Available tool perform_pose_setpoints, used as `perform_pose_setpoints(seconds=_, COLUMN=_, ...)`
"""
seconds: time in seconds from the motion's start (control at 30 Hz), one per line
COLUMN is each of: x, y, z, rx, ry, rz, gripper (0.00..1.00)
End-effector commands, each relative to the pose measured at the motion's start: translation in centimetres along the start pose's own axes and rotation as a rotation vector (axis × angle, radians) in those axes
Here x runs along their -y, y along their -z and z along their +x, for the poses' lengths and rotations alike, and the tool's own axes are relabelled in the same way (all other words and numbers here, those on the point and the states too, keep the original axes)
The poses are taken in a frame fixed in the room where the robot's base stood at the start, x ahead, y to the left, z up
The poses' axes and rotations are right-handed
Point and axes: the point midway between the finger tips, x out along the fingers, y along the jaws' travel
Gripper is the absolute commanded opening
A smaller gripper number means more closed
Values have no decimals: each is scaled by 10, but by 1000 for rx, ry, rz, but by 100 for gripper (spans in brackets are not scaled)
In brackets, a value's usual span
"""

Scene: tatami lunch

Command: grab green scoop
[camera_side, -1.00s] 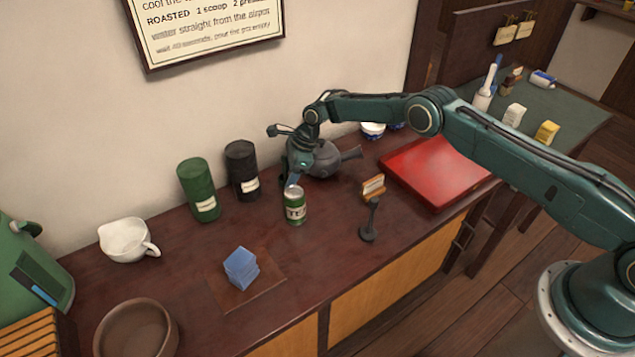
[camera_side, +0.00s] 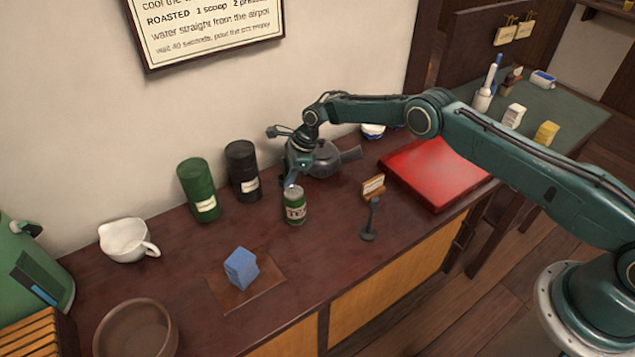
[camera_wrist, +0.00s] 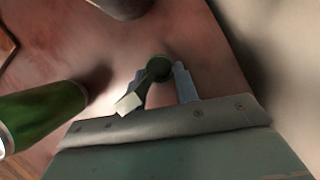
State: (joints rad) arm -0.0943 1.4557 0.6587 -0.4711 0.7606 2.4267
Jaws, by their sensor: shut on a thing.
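The green scoop (camera_wrist: 157,70) is small and dark green with a rounded end, and a pale tag-like piece (camera_wrist: 128,103) shows beside its shaft. In the wrist view it lies between the two fingers of my gripper (camera_wrist: 160,85), which is shut on it. In the side view my gripper (camera_side: 290,180) is low over the counter, just behind a small green can with a pale label (camera_side: 295,208). The scoop cannot be made out there. A green can also shows at the left of the wrist view (camera_wrist: 42,115), apart from the fingers.
A dark teapot (camera_side: 325,158) stands right behind my gripper. Green (camera_side: 199,190) and black (camera_side: 242,170) canisters stand left of it by the wall. A small sign stand (camera_side: 371,215) and red tray (camera_side: 435,175) are to the right.

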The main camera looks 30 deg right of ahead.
Motion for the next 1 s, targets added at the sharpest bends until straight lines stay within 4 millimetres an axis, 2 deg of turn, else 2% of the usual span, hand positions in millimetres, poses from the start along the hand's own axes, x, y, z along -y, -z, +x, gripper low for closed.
perform_pose_setpoints(seconds=0.37, x=0, y=-2, z=-3, rx=0, ry=0, rz=0, gripper=9)
perform_pose_setpoints(seconds=0.57, x=1, y=-7, z=-17, rx=1, ry=1, rz=-1, gripper=9)
perform_pose_setpoints(seconds=0.77, x=2, y=-19, z=-44, rx=2, ry=4, rz=-1, gripper=9)
perform_pose_setpoints(seconds=1.0, x=3, y=-38, z=-91, rx=2, ry=4, rz=-1, gripper=9)
